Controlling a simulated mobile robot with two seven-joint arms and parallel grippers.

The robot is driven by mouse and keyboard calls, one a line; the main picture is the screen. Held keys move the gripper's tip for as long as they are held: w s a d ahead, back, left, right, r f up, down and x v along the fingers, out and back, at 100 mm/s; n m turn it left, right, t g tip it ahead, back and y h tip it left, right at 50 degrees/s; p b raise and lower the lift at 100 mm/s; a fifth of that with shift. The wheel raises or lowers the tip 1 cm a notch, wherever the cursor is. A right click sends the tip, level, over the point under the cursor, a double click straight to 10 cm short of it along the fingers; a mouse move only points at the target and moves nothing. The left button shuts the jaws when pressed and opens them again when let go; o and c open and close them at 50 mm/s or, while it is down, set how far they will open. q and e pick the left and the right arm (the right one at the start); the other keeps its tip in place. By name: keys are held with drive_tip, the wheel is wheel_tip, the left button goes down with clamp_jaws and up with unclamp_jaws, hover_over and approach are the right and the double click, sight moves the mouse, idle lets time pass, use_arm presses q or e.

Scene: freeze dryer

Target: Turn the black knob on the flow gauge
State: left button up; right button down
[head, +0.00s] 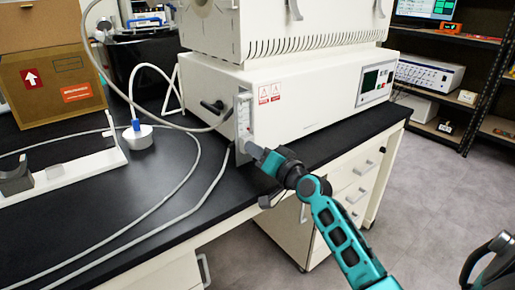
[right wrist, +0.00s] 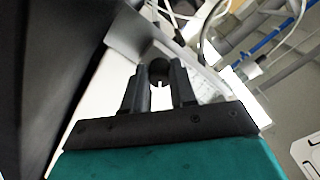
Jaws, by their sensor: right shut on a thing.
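The flow gauge (head: 243,112) is a narrow upright panel at the left front corner of the white freeze dryer. My right gripper (head: 249,148) reaches it from the lower right, with its fingertips at the gauge's lower end. In the right wrist view, the round black knob (right wrist: 159,69) sits between the two dark fingers of my right gripper (right wrist: 160,78), which are shut on it. The knob is hidden by the gripper in the head view. My left gripper is not in view.
The freeze dryer (head: 300,100) stands on a black bench top (head: 165,195). Loose grey hoses cross the bench left of the gripper. White drawers (head: 355,190) are below the bench, and open floor lies right.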

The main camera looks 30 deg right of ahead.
idle(0.4)
drive_tip(key=c, duration=0.9)
unclamp_jaws()
drive_tip(key=shift+s+d, duration=0.1)
drive_tip(key=shift+s, duration=0.45)
drive_tip(key=s, duration=1.1)
drive_tip(key=shift+s+d, duration=0.4)
drive_tip(key=shift+d, duration=0.05)
